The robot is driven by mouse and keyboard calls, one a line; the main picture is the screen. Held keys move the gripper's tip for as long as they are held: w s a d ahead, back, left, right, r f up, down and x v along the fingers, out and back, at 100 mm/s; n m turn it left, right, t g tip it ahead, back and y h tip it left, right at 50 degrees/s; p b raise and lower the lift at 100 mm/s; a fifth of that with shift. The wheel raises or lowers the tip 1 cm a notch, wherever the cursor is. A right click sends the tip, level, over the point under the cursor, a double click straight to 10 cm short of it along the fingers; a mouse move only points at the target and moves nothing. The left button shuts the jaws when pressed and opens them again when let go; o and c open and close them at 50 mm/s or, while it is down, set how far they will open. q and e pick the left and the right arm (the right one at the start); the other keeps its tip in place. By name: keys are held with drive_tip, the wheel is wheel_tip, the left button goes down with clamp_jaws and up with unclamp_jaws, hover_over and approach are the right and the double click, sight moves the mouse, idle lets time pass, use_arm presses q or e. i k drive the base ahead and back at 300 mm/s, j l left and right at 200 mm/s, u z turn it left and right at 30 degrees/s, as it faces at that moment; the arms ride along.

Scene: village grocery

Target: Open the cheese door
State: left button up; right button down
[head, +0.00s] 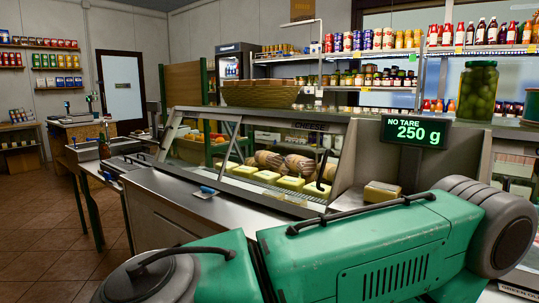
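The cheese door is a glass panel (318,150) under a frame lettered "CHEESE" (312,126) on the display case at the middle of the head view. A dark curved handle (321,172) shows near its right end. I cannot tell from this view whether the panel is open or shut. Behind the glass are pale yellow blocks (290,183) and several brown wrapped rolls (300,163). Neither of my grippers is in view. A large green machine-like body with a dark handle fills the foreground and hides the lower right of the case.
Tiled floor (40,215) is open at far left.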

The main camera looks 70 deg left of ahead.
sight(339, 128)
drive_tip(key=u, duration=2.3)
